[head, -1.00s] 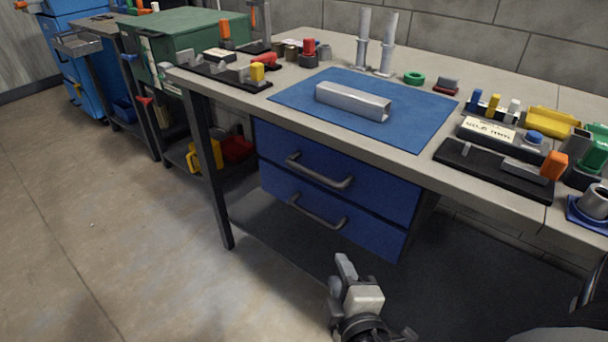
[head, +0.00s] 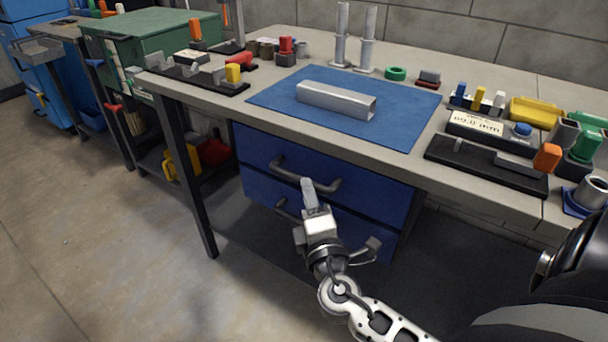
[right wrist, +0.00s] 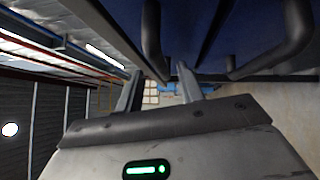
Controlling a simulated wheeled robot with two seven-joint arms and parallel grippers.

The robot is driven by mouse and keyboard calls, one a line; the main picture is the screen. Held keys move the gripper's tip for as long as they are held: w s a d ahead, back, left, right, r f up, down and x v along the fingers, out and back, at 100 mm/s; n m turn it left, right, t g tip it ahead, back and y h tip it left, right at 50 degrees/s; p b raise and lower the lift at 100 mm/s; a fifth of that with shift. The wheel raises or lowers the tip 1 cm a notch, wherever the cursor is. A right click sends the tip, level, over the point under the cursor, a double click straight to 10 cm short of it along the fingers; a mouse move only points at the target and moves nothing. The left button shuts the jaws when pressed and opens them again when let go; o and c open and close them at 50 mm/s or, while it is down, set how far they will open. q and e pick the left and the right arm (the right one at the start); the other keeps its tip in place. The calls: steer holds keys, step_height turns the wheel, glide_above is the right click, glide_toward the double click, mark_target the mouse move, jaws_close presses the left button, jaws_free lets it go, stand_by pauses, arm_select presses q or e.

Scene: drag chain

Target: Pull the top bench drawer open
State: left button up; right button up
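The blue top drawer (head: 375,188) is under the bench top and looks shut. Its grey bar handle (head: 325,187) also shows in the right wrist view (right wrist: 152,40). My right gripper (head: 341,213) is in front of the drawers, with its fingers spread and nothing between them in the head view. One fingertip overlaps the top handle in the picture. In the right wrist view, the handle's end lies in line with the gap between the fingers (right wrist: 160,82); I cannot tell whether they touch. My left gripper is not in view.
A lower blue drawer (head: 350,230) has its own handle (head: 283,207), partly behind my gripper. The bench top (head: 420,110) carries a blue mat (head: 275,100) with a metal channel (head: 335,98) and several tools. A dark bench leg (head: 190,180) stands left of the drawers.

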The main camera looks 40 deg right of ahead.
steer(key=shift+p+x, duration=0.3)
steer(key=shift+x, duration=2.1)
steer(key=shift+f, duration=0.1)
jaws_close()
